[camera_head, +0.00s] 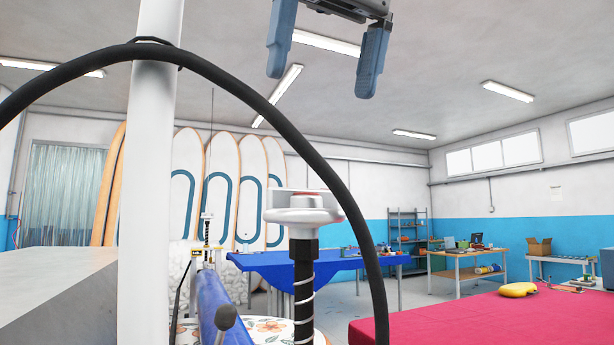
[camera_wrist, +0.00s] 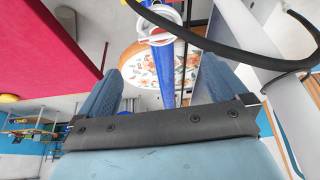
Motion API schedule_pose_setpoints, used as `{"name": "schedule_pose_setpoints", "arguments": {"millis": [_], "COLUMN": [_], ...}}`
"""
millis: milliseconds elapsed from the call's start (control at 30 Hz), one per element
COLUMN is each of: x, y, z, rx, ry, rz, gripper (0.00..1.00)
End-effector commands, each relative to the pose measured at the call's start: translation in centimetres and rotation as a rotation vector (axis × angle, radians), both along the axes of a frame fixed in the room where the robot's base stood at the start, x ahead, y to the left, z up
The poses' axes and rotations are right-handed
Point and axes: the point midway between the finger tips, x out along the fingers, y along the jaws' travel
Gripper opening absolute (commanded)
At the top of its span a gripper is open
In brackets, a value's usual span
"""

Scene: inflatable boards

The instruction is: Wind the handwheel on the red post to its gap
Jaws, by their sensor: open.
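I cannot make out a red post or a handwheel on it with certainty in either view. My gripper (camera_head: 320,82) hangs high at the top of the head view, its two blue-grey fingers wide apart with nothing between them. In the wrist view my gripper (camera_wrist: 160,72) is also open and empty. Beyond its fingers a white ring-like part (camera_wrist: 145,20) stands at the top with a small patch of red beside it. I cannot tell whether it is the handwheel. No gap mark is visible.
A red-covered table (camera_head: 490,318) fills the lower right, with a yellow object (camera_head: 518,289) on it. A blue-covered table (camera_head: 325,266) stands farther back. A floral round surface (camera_wrist: 140,66) lies below the gripper. Boards (camera_head: 222,185) lean at the back. A black hose (camera_head: 330,175) arches across the front.

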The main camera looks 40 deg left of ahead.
Motion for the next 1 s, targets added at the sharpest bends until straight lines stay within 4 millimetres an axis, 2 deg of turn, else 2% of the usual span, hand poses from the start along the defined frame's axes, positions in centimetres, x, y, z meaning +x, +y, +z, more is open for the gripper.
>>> {"name": "schedule_pose_setpoints", "arguments": {"millis": [700, 1000], "x": [1.6, 2.0], "y": [3.7, 4.3], "z": [-10.0, -11.5], "rx": [-0.002, -0.002], "ry": [0.001, 0.001], "rz": [0.003, 0.001], "gripper": [1.0, 1.0]}}
